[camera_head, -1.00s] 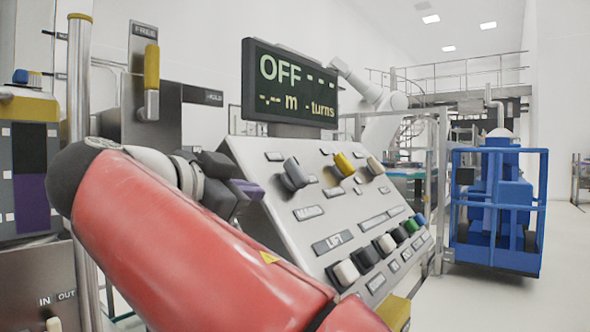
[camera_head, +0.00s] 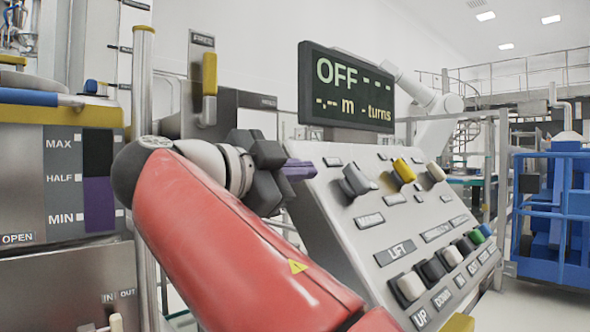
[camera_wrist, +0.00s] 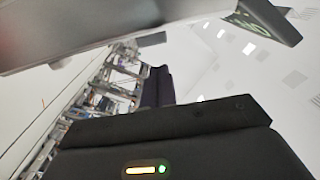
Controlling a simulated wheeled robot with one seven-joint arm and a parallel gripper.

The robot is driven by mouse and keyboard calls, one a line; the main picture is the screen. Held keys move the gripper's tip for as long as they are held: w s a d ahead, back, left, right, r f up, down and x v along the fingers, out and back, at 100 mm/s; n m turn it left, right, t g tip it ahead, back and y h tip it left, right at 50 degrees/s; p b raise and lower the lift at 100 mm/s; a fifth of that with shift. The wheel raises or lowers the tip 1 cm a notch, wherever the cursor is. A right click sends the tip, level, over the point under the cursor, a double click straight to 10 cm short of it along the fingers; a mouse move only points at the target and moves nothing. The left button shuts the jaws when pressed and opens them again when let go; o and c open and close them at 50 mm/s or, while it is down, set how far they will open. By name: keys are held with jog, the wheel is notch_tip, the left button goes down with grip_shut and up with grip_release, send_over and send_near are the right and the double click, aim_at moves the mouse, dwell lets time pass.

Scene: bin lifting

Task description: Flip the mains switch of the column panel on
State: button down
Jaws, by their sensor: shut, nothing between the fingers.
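The sloped grey panel (camera_head: 335,215) stands in front of me, with a display (camera_head: 347,88) reading OFF above it. A grey toggle (camera_head: 357,180) sits at its upper left; the label below it (camera_head: 370,220) is blurred and may read MAINS. A yellow toggle (camera_head: 403,171) and a beige one (camera_head: 435,172) are to its right. My gripper (camera_head: 304,170), with purple fingertips, is shut and empty, left of the grey toggle and apart from it. The wrist view shows the fingers (camera_wrist: 157,87) and part of the display (camera_wrist: 255,20); no toggle shows there.
A row of push buttons (camera_head: 452,256) runs along the panel's lower edge. A metal pole (camera_head: 143,180) and a wall lever with a yellow handle (camera_head: 209,75) stand behind my arm. A MAX/HALF/MIN unit (camera_head: 65,180) is at left, a blue cage (camera_head: 560,215) at right.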

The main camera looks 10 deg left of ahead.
aim_at(353, 168)
jog(key=p+x, duration=0.1)
jog(key=x, duration=0.9)
jog(key=shift+d, duration=0.1)
